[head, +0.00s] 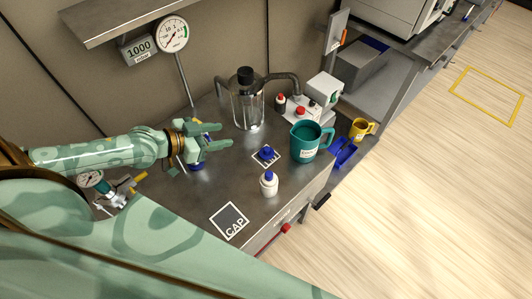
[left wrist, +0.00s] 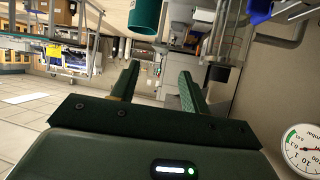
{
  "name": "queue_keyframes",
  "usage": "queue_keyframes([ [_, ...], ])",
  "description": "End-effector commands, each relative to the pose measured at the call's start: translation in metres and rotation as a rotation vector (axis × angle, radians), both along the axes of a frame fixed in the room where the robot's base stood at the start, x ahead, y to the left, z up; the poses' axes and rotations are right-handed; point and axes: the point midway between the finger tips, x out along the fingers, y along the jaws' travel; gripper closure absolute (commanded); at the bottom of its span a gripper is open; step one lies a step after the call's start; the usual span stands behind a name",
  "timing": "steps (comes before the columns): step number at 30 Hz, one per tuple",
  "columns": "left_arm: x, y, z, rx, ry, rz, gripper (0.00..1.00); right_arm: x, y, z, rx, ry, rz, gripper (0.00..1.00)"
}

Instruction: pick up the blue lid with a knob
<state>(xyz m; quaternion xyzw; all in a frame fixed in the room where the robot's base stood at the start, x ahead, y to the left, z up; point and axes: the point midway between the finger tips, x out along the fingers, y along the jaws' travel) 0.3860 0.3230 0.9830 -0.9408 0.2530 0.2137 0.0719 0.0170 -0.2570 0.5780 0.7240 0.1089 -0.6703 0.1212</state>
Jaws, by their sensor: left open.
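The blue lid with a knob (head: 266,153) lies on a dark, white-edged square mark in the middle of the steel bench (head: 225,178). My left gripper (head: 225,137) is above the bench, to the left of the lid and apart from it. It is open, with nothing between its fingers. In the left wrist view the two fingers (left wrist: 158,75) stand apart, and I cannot make out the lid there. My right gripper does not show.
A white bottle with a blue cap (head: 269,184) stands in front of the lid. A teal jug (head: 306,143) is to the right and a glass vessel (head: 246,103) behind. A blue object (head: 197,167) lies below my left gripper. The CAP mark (head: 231,220) is bare.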

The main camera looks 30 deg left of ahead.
Motion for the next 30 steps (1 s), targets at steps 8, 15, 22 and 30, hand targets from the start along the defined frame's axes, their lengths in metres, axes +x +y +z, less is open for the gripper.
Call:
queue_keyframes([
  [8, 0.0, 0.0, -0.071, 0.0, 0.029, 0.0, 0.54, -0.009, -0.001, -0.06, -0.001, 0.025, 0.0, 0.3],
  [15, -0.001, 0.0, -0.117, 0.0, 0.052, 0.001, 0.54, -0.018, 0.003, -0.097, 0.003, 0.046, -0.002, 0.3],
  [22, 0.018, -0.01, -0.133, -0.004, 0.05, 0.003, 0.54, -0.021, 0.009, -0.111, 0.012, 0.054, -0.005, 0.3],
  [30, 0.066, -0.039, -0.163, -0.004, 0.051, 0.002, 0.54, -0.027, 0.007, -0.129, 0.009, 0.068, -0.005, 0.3],
])
